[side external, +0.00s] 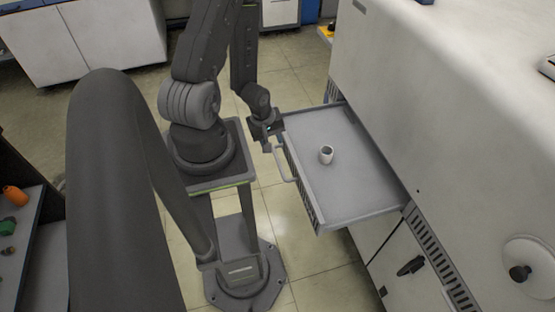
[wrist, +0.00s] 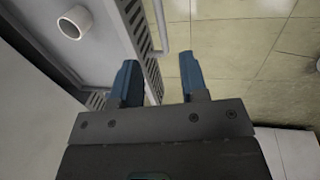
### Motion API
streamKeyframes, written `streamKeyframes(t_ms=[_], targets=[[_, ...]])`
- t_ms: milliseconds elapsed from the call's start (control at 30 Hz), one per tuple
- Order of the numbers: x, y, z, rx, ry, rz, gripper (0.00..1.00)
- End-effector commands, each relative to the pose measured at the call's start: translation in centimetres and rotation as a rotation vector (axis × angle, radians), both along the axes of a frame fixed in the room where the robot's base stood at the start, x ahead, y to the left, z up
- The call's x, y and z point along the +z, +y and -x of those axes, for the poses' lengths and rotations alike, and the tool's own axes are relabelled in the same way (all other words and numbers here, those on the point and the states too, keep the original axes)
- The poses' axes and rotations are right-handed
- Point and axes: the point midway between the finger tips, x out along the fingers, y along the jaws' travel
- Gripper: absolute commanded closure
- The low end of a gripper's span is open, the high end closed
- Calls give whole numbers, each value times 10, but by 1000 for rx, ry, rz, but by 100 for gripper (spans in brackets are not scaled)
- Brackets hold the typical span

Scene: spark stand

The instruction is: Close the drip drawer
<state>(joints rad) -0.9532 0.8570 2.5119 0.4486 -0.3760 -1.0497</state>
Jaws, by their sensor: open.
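The drip drawer (side external: 348,185) is a grey tray pulled out from the white machine, with a slotted front and a bar handle (side external: 284,165). A small white cup (side external: 326,154) stands inside it. In the wrist view the drawer (wrist: 98,45) is at the upper left with the cup (wrist: 75,22) in it, and the handle (wrist: 160,25) runs beside the slotted front. My gripper (side external: 267,141) is at the far end of the drawer front. In the wrist view my gripper (wrist: 158,82) is open, its blue fingers on either side of the handle's line; whether they touch it I cannot tell.
The white machine (side external: 440,100) fills the right side, with a black-handled door (side external: 411,266) below the drawer. A shelf (side external: 30,215) with small coloured items stands at the left. White cabinets (side external: 85,40) stand at the back. Tiled floor (side external: 325,265) is open in front of the drawer.

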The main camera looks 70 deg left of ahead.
Motion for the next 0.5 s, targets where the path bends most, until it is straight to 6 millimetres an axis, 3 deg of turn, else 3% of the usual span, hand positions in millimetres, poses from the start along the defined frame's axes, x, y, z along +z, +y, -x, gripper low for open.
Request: streamKeyframes(t_ms=[500], targets=[[-83, -1, -16, -4, 3, 1, 60]])
